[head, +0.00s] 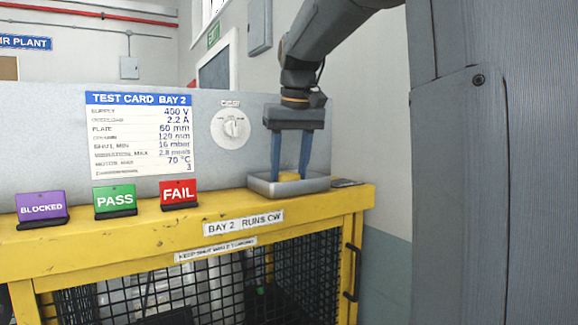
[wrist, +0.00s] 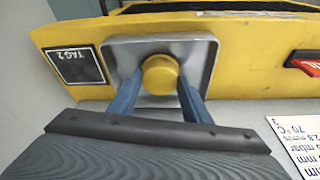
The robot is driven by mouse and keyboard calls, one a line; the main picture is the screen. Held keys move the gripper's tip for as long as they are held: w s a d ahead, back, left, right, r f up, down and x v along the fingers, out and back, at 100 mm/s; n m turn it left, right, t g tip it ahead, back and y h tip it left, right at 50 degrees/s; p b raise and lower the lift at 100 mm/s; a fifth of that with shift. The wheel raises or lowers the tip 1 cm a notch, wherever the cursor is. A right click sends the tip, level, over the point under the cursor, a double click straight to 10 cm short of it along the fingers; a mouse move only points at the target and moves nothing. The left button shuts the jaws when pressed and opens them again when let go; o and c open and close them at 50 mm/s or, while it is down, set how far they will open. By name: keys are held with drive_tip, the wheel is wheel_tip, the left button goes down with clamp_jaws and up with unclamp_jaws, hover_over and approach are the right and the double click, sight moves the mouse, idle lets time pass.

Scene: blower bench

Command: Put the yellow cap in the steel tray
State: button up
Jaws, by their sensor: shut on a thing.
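The yellow cap (wrist: 160,75) is between the blue fingers of my gripper (wrist: 158,92), which are shut on it. In the head view the cap (head: 289,176) shows as a small yellow patch between the fingertips of my gripper (head: 292,172). The steel tray (head: 262,186) sits on the right end of the yellow bench top. The cap is within the tray's outline in both views, low and inside its rim. In the wrist view the tray (wrist: 118,52) surrounds the cap. I cannot tell whether the cap touches the tray floor.
A dark tag plate (wrist: 75,66) lies beside the tray. The red FAIL sign (head: 178,193), green PASS sign (head: 115,199) and purple BLOCKED sign (head: 42,208) stand along the bench's front edge. A grey panel with a dial (head: 231,128) rises behind the tray.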

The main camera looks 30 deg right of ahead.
drive_tip(key=shift+f, duration=0.15)
drive_tip(key=o, duration=1)
drive_tip(key=shift+o, duration=0.2)
drive_tip(key=b+v, duration=0.2)
drive_tip(key=v, duration=1)
drive_tip(key=shift+w, duration=0.1)
